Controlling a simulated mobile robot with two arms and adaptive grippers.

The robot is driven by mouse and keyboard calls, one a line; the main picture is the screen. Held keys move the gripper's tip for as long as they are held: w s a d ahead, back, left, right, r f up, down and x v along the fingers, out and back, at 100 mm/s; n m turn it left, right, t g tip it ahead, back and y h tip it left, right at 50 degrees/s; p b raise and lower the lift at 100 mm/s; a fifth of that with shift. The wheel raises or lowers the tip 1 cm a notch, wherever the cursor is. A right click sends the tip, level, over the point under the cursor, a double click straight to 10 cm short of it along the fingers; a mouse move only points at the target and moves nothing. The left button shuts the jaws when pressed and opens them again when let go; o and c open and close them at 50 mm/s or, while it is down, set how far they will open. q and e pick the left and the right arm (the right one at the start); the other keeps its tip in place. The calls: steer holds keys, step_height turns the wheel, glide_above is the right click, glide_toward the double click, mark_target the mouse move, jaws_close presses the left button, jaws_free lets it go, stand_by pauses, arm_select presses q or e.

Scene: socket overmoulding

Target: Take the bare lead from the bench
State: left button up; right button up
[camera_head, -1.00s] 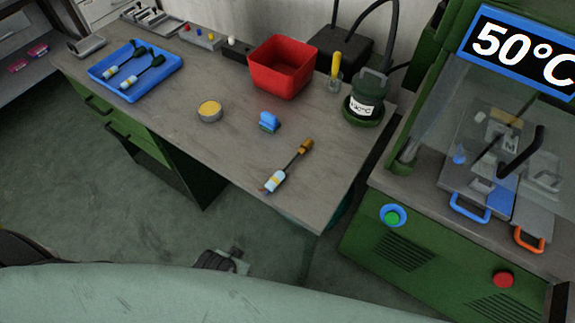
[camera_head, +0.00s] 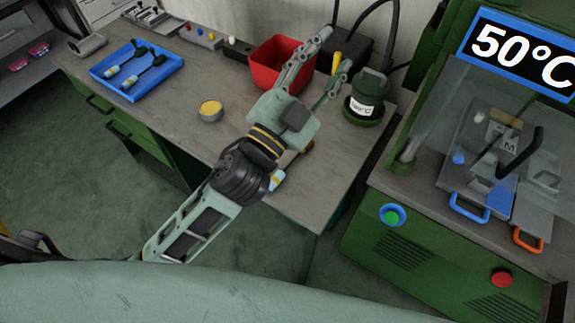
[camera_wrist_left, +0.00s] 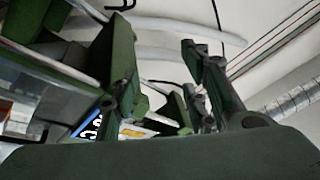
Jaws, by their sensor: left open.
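The bare lead (camera_head: 277,179) lies on the bench near its front right edge. Its pale blue end shows beside my left wrist, and a bit of its orange-brown end shows under the gripper's right side. My arm hides its middle. My left gripper (camera_head: 335,50) is open and empty, with its fingers spread over the back of the bench near the red bin. In the left wrist view the two fingers (camera_wrist_left: 160,75) stand apart with nothing between them, and the camera faces the ceiling and the green machine. My right gripper is not in view.
The red bin (camera_head: 268,78) is partly behind the fingers. A yellow-handled tool (camera_head: 337,62) and a green pot (camera_head: 366,98) stand to their right. A round yellow tin (camera_head: 211,110) and a blue tray (camera_head: 108,88) with two leads are to the left. The green press (camera_head: 440,240) stands right.

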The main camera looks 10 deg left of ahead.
arm_select(q)
steer(key=s+d+r+m+g+h, duration=0.5)
steer(key=s+d+m+g+h, duration=0.15)
steer(key=d+m+h, duration=0.45)
steer(key=s+d+f+m+g, duration=0.5)
steer(key=s+d+m+g, duration=0.1)
steer(key=m+g, duration=0.55)
steer(key=m+g+y, duration=0.2)
steer(key=m+y, duration=0.4)
steer(key=y, duration=1.4)
glide_above(276, 177)
steer(key=shift+n, duration=0.25)
step_height(276, 177, down, 24)
steer(key=shift+s+d+f, duration=0.1)
steer(key=shift+s+d, duration=0.05)
steer(key=shift+f, duration=0.2)
step_height(276, 177, down, 6)
steer(key=shift+f+p, duration=0.2)
steer(key=shift+p, duration=1)
steer(key=shift+w+f, duration=0.2)
steer(key=shift+f, duration=0.15)
